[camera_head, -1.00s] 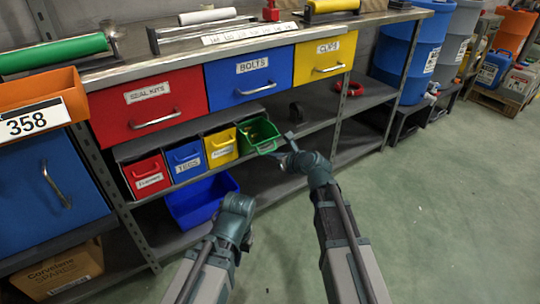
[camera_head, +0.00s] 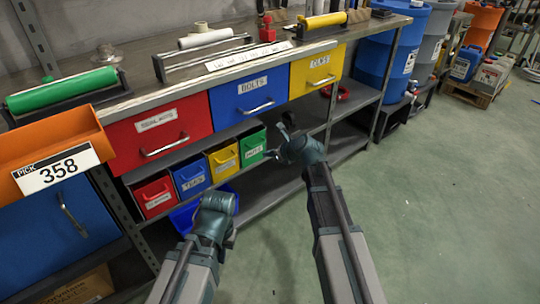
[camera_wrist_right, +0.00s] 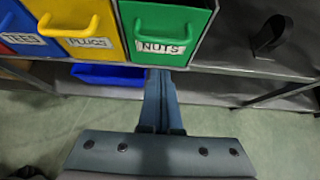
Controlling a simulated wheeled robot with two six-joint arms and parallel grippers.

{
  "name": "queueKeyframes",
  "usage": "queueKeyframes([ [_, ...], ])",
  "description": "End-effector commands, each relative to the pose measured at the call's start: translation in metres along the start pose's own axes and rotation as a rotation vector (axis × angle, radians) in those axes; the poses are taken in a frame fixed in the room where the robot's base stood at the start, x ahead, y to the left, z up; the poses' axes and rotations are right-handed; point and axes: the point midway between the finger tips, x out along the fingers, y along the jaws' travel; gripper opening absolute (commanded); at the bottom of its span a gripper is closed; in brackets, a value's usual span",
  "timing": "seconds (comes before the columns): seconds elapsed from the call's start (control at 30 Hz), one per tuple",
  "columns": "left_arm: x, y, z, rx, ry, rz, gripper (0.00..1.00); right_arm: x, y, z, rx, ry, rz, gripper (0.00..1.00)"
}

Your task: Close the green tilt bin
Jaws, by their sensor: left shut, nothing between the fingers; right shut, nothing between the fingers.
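The green bin (camera_head: 252,148) is the rightmost of the small bins under the drawers. Its front now stands about level with the yellow bin beside it. In the right wrist view the green bin (camera_wrist_right: 167,47) shows its handle and a NUTS label. My right gripper (camera_head: 281,136) is shut and empty, just right of the green bin in the head view. In the right wrist view the gripper (camera_wrist_right: 159,74) points at the bin's lower front edge; I cannot tell whether it touches. My left gripper (camera_head: 218,203) is shut and low before the bins; its fingertips are mostly hidden.
Yellow (camera_head: 223,160), blue (camera_head: 190,178) and red (camera_head: 153,195) small bins stand left of the green one. Large red, blue and yellow drawers (camera_head: 318,67) are above. A blue tub (camera_wrist_right: 98,74) sits on the lower shelf. The floor (camera_head: 430,200) at right is clear.

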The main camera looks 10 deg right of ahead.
Motion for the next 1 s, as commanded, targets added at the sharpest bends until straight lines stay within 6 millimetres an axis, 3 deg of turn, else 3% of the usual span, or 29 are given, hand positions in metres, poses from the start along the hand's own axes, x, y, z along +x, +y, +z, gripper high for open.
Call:
queueKeyframes([
  [0.4, -0.017, -0.002, 0.001, -0.001, -0.001, -0.001, 0.00, 0.007, -0.001, 0.027, 0.000, 0.000, -0.001, 0.00],
  [1.0, -0.023, -0.003, 0.002, -0.002, -0.001, -0.002, 0.00, 0.013, 0.000, 0.039, 0.000, -0.001, 0.000, 0.00],
])
